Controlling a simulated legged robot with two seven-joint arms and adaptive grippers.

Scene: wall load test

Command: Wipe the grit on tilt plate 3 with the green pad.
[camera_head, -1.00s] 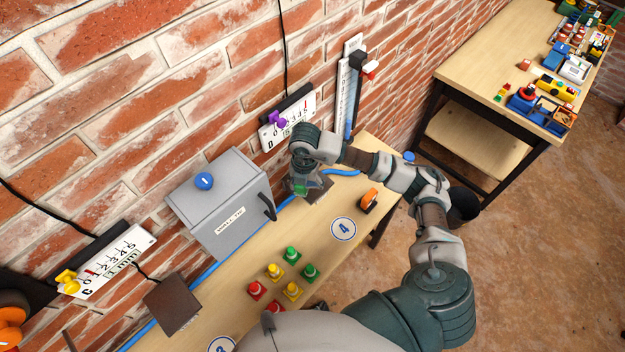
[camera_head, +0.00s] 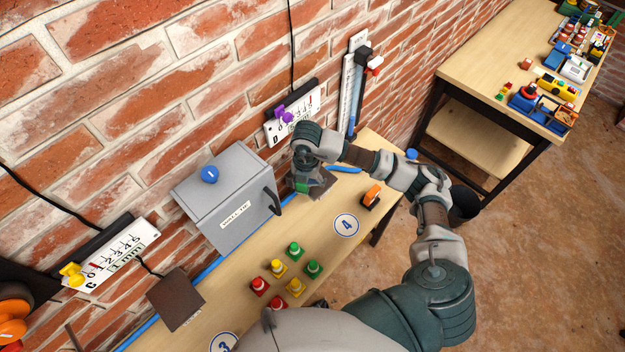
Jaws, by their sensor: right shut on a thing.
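My right gripper (camera_head: 307,186) hangs beside the far end of the workbench, to the right of the grey box. It is shut on the green pad (camera_head: 302,188), which shows only as a small green patch between the fingers. A dark tilted plate (camera_head: 324,187) is right by the gripper, near the label 4; I cannot tell whether the pad touches it. A brown tilted plate (camera_head: 175,302), nearest the label 3 (camera_head: 224,343), stands at the lower left, well away from the gripper. Grit on it cannot be made out. My left gripper is not in view.
A grey box (camera_head: 226,212) with a dark handle stands between the two plates. Several red, yellow and green buttons (camera_head: 285,270) sit on the workbench (camera_head: 328,262). An orange-and-black object (camera_head: 371,196) lies near label 4. Gauges (camera_head: 295,118) hang on the brick wall.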

